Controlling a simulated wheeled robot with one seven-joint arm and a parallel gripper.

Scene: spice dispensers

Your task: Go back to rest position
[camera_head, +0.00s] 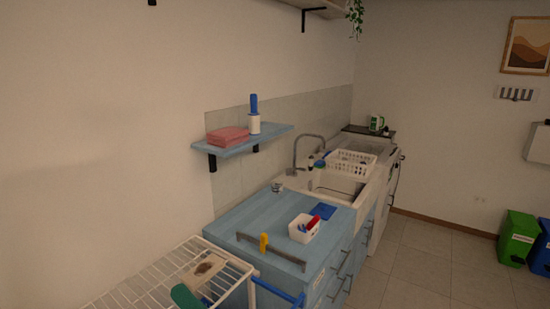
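My gripper and arm are not in view in the head camera view. No spice dispenser can be made out. A blue-topped counter (245,220) runs along the wall in the middle. On it lies a long grey bar-like tool (285,255) with a yellow part standing up from it. A small white container (303,236) holding red and blue items stands behind the tool, with a flat blue item (323,210) beside it.
A white wire rack (135,292) stands at the lower left. A wall shelf (272,135) holds a pink stack (227,135) and a blue-and-white bottle (254,115). A sink (335,185) and white basket (343,163) are farther back. Tiled floor (425,265) at right is open, before bins (517,238).

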